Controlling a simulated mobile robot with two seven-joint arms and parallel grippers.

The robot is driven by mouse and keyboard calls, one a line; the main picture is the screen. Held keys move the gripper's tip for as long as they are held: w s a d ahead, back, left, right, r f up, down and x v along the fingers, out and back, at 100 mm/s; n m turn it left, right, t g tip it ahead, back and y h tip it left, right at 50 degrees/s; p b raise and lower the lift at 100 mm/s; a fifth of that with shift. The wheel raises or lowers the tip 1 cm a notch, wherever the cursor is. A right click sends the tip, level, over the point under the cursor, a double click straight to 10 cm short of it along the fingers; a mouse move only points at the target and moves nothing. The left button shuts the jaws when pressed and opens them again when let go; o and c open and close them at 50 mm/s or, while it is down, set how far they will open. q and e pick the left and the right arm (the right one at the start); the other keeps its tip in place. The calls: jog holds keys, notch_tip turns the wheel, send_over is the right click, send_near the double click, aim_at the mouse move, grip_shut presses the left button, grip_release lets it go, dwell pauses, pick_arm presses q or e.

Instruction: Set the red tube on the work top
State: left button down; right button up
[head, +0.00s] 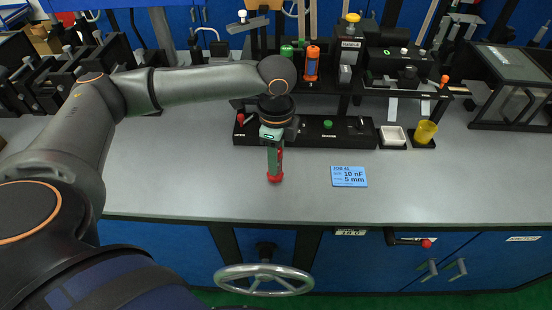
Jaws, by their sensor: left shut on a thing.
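The red tube (275,176) hangs upright below my left gripper (272,138), over the grey work top (220,185) near the middle. My left gripper points down and is shut on the tube's upper part. A red lower end and a dark and green stretch above it show; the fingers and wrist hide its top. I cannot tell whether its lower end touches the work top. My right gripper is not in view.
A blue job card (349,176) lies to the right of the tube. Behind is a black panel (348,138) with buttons. A white tray (393,136) and yellow cup (425,132) stand at its right. An orange tube (312,62) stands farther back. The work top's front is mostly clear.

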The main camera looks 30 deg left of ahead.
pick_arm(q)
jog(key=shift+f, duration=0.25)
jog(key=shift+f, duration=0.1)
jog(key=c, duration=0.5)
grip_release()
notch_tip(320, 180, up, 12)
jog(key=shift+r+p, duration=0.15)
jog(key=shift+p, duration=0.45)
